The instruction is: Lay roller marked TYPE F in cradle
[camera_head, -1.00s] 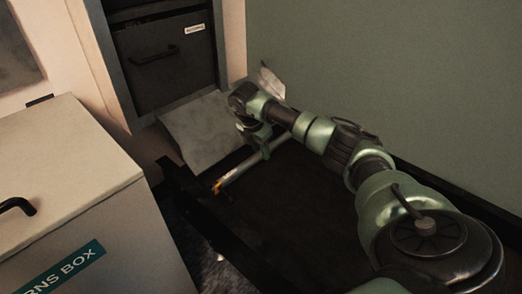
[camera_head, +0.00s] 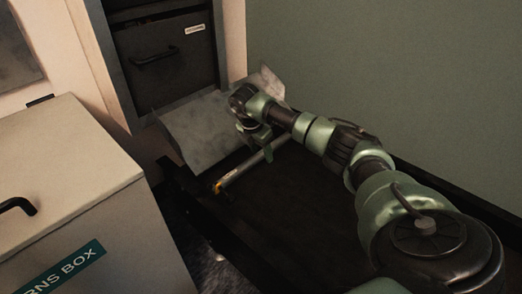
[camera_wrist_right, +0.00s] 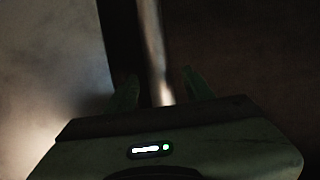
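A pale metal roller (camera_head: 240,171) with an orange-yellow end lies slanted on the dark surface at the foot of a grey chute. Any type mark on it is unreadable. My right gripper (camera_head: 257,147) is over its far part. In the right wrist view, the roller (camera_wrist_right: 154,45) runs between the two spread green fingers of my right gripper (camera_wrist_right: 163,90), with gaps on both sides. The fingers are open. I cannot make out a cradle. My left gripper is out of view.
The grey metal chute (camera_head: 203,128) slopes down below a dark drawer front (camera_head: 160,75) with a handle. A beige box (camera_head: 70,185) labelled "RNS BOX" stands at left. A green wall (camera_head: 390,75) rises behind my right arm. The dark surface (camera_head: 295,220) is clear in front.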

